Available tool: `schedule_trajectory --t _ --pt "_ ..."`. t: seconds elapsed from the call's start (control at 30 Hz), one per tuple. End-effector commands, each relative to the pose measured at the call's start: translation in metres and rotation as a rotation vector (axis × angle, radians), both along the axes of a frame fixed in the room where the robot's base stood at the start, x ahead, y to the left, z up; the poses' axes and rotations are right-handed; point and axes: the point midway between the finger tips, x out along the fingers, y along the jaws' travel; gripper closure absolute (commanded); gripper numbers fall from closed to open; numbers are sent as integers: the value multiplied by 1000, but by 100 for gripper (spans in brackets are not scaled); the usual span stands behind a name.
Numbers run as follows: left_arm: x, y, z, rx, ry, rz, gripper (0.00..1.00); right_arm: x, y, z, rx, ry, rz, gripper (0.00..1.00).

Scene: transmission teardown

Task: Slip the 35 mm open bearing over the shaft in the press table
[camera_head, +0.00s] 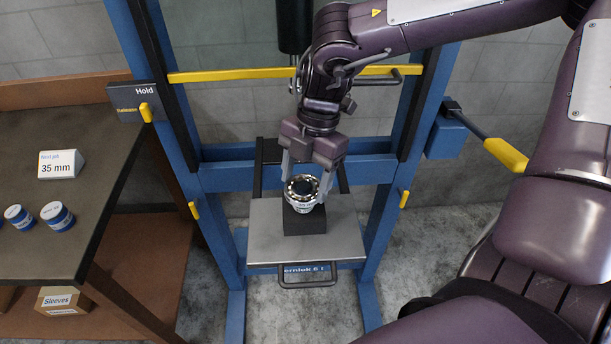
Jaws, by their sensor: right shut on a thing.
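My right gripper (303,180) hangs over the press table (345,243), pointing down. It is shut on an open bearing (302,183), a ring with its balls showing. A pale band with small lettering shows just under the ring; I cannot read it. The bearing is above the dark block (305,223) on the table. No shaft can be made out; the bearing and fingers hide the space over the block, so I cannot tell whether the bearing is around a shaft. My left gripper is not in view.
The blue press frame (219,178) has uprights on both sides and a yellow bar (240,75) across. A black ram (294,28) hangs above. A yellow-handled lever (505,155) juts out right. The left bench (75,115) bears a 35 mm sign (60,164) and blue-white tins (57,216).

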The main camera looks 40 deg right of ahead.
Motion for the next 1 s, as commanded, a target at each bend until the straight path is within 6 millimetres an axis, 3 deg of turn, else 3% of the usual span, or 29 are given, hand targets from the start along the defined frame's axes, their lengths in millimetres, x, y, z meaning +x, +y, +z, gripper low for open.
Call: schedule_trajectory --t 0.03,0.07,0.23,0.57,1.0 --pt "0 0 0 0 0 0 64 0 0 1 0 -1 1 67" --pt "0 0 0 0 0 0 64 0 0 1 0 -1 1 33" --pt "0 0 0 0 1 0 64 0 0 1 0 -1 0 11" --pt "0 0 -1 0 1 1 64 0 -1 3 -1 0 0 10" --pt "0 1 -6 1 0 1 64 6 -18 66 -2 -3 0 10"
